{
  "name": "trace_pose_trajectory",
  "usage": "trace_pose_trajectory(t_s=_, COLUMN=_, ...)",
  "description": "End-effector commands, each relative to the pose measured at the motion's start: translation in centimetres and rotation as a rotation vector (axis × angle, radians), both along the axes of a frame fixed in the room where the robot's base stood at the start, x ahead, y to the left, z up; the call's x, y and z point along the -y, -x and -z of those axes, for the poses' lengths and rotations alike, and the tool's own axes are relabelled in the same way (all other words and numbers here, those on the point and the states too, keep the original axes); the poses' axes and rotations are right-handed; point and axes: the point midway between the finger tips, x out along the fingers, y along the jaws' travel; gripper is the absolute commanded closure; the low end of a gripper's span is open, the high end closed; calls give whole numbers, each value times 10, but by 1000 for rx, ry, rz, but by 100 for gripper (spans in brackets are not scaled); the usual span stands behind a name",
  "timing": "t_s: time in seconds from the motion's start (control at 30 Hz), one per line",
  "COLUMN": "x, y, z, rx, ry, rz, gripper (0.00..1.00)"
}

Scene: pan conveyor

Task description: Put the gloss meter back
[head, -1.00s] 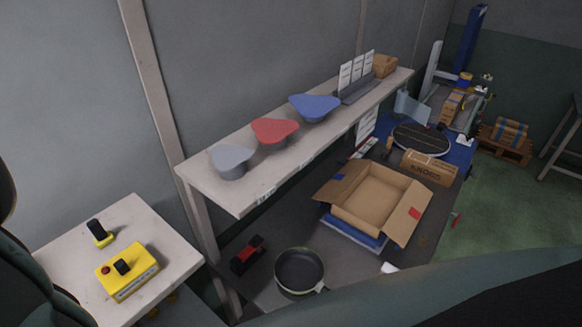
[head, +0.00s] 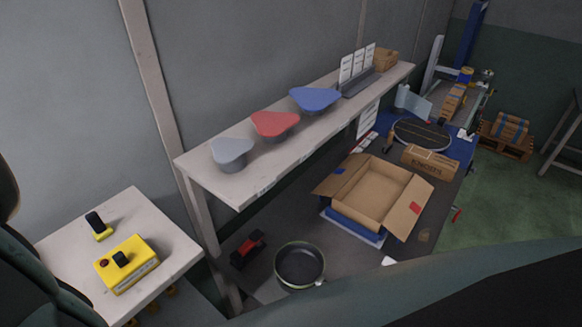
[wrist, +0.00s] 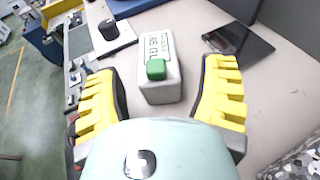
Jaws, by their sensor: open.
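The gloss meter (wrist: 158,75) is a pale grey block with a green button and a "GU" label in the wrist view. It stands on a light surface. My gripper (wrist: 163,72), with yellow ribbed fingers, is open, one finger on each side of the meter. Gaps show between both fingers and the meter, so it is not gripped. I cannot make out the meter or my gripper in the head view.
In the wrist view, a dark flat plate (wrist: 240,42) lies right of the meter and a black knob on a white plate (wrist: 108,32) lies left. The head view shows a bench with a pan (head: 299,264), an open carton (head: 415,207) and a shelf (head: 222,181).

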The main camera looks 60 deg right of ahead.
Motion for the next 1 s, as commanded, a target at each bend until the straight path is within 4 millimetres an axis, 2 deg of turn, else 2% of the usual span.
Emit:
trace_pose_trajectory(t_s=0.63, x=66, y=30, z=-22, rx=-1, ry=-3, rz=11, gripper=29)
trace_pose_trajectory(t_s=1.0, x=78, y=38, z=-27, rx=1, ry=-1, rz=5, gripper=29)
